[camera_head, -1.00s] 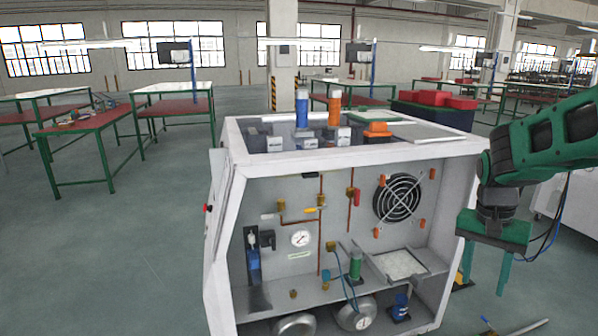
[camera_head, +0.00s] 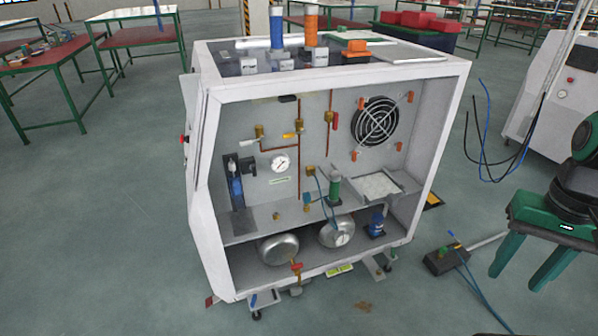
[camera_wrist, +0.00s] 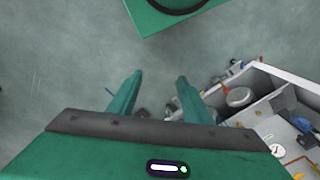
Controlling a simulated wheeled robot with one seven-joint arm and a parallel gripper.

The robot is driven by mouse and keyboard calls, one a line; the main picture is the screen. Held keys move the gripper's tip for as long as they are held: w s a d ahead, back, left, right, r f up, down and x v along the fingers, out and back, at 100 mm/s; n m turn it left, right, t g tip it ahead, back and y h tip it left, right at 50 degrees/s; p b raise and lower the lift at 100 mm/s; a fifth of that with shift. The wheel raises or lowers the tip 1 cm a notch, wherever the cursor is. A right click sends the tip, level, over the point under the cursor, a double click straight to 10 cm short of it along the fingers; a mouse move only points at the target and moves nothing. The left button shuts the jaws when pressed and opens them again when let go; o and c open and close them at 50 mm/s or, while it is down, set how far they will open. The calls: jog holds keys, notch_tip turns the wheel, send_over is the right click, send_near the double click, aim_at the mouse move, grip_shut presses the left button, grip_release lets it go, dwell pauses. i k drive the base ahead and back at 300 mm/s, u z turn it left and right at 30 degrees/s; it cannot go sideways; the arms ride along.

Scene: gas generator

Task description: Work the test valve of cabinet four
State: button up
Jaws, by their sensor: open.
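A white open-fronted cabinet (camera_head: 455,85) stands in the middle of the head view; I see no readable number on it. Inside, a yellow-handled valve (camera_head: 292,135) sits on the copper piping above a round gauge (camera_head: 280,163). A red-handled valve (camera_head: 335,121) is to its right. Another red-handled valve (camera_head: 296,267) is low at the front, by the silver tank (camera_head: 278,249). I cannot tell which is the test valve. My green gripper (camera_head: 518,278) is open and empty, right of the cabinet and apart from it. In the wrist view its fingers (camera_wrist: 159,78) point at bare floor; the cabinet is at right.
A dark box with a green top (camera_head: 445,260) and hoses lies on the floor between cabinet and gripper. Blue and black cables (camera_head: 487,130) hang at the right, before another white cabinet (camera_head: 560,95). Green-framed tables (camera_head: 130,45) stand behind. Floor at the front left is clear.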

aim_at(293, 134)
jog(key=z, duration=0.05)
jog(key=i, duration=1.05)
jog(key=u, duration=0.05)
